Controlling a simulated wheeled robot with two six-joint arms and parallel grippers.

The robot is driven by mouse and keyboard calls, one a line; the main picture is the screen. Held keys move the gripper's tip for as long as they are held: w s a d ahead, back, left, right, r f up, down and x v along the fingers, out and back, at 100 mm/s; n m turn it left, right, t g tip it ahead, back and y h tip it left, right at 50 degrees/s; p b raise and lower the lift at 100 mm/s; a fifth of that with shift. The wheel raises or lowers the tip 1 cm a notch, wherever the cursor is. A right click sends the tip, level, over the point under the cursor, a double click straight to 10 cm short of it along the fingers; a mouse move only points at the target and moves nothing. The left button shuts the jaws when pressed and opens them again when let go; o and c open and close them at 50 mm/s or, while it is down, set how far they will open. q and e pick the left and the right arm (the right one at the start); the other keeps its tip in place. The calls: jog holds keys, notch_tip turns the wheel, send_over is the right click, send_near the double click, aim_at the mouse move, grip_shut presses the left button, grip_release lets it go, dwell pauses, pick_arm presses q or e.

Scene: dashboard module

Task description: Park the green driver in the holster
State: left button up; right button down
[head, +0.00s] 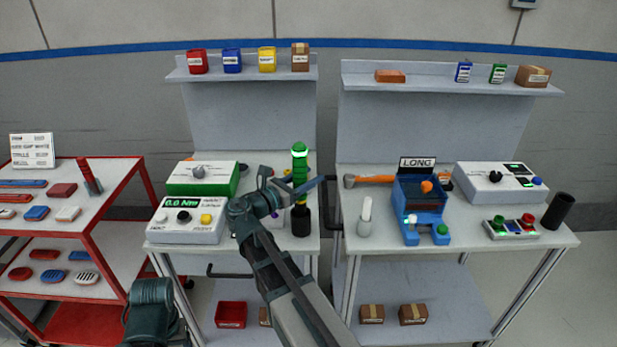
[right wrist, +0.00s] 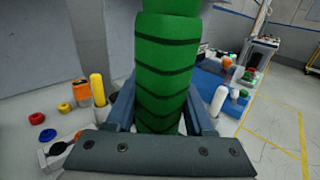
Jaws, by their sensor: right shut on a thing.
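The green driver (head: 300,165) stands upright over the left bench, with a bright green ring near its top. My right gripper (head: 304,188) is shut around its green body. In the right wrist view the driver's dark-banded green grip (right wrist: 163,70) fills the space between the fingers. A black cylindrical part (head: 301,221) shows directly below the driver near the bench's front edge. I cannot tell whether it is the driver's lower end or a holster around it.
A torque controller (head: 187,221) and a green-sided box (head: 203,179) stand left of the driver. On the right bench are a white stick-like piece (head: 366,214), a blue fixture (head: 420,206) and an orange-ended tool (head: 368,181). A red cart (head: 120,200) stands far left.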

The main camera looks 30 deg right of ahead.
jog(key=shift+f+b, duration=0.55)
dwell(0.5)
jog(key=shift+c, duration=1)
grip_release()
jog(key=shift+a, duration=0.1)
jog(key=v, duration=1.3)
jog(key=shift+a, duration=0.3)
jog(key=shift+s, duration=0.1)
